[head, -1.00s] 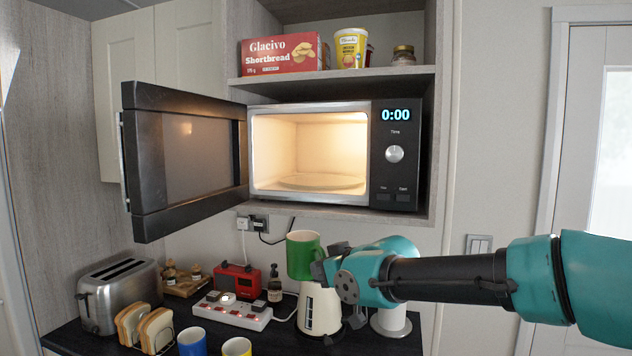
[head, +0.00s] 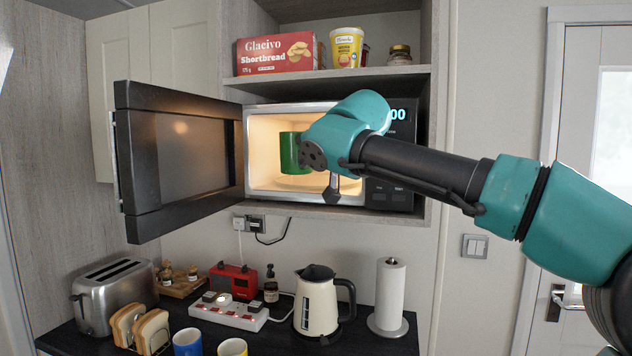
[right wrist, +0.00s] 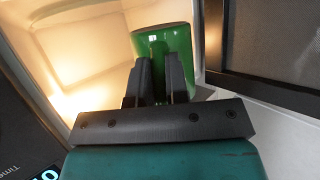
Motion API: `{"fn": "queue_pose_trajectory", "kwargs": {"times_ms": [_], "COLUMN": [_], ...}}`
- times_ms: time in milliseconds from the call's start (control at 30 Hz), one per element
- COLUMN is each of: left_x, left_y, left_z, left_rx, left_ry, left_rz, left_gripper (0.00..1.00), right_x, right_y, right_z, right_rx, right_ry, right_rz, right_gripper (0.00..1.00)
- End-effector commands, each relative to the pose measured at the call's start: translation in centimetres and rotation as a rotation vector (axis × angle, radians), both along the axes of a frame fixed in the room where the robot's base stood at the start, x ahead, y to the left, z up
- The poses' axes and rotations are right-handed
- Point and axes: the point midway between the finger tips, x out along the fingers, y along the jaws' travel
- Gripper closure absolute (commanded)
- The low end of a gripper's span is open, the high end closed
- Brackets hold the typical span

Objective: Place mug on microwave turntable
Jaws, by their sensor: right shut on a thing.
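The green mug (head: 290,153) is upright in the open mouth of the lit microwave (head: 258,180) in the head view. My right gripper (head: 306,157) is shut on the mug from its right side. In the right wrist view the green mug (right wrist: 163,38) shows beyond the two dark fingers (right wrist: 160,75), with the bright cavity to its left. The microwave door (head: 180,160) stands wide open to the left. The turntable is mostly hidden behind my right gripper and arm, so the gap under the mug cannot be told. My left gripper is not in view.
The shelf above holds a shortbread box (head: 276,53), a yellow tub (head: 346,47) and a jar (head: 400,54). On the counter below are a toaster (head: 118,292), a kettle (head: 317,303), a paper towel roll (head: 389,293), a blue mug (head: 188,343) and a yellow mug (head: 232,347).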

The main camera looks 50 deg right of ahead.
Motion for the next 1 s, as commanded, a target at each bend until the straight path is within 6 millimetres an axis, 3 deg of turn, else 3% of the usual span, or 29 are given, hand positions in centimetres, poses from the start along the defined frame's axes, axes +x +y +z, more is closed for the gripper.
{"fn": "queue_pose_trajectory", "kwargs": {"times_ms": [133,567,1000], "left_x": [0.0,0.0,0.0], "left_y": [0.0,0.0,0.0], "left_z": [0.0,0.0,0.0], "left_rx": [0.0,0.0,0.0], "left_ry": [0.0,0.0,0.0], "left_rz": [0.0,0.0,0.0], "left_gripper": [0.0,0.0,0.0], "right_x": [0.0,0.4,5.5], "right_y": [-0.3,-0.8,-6.8], "right_z": [0.8,0.7,-0.1], "right_rx": [0.0,-0.001,0.0], "right_ry": [-0.002,0.0,0.0], "right_rz": [-0.01,-0.011,-0.014], "right_gripper": [1.0,1.0,1.0]}}
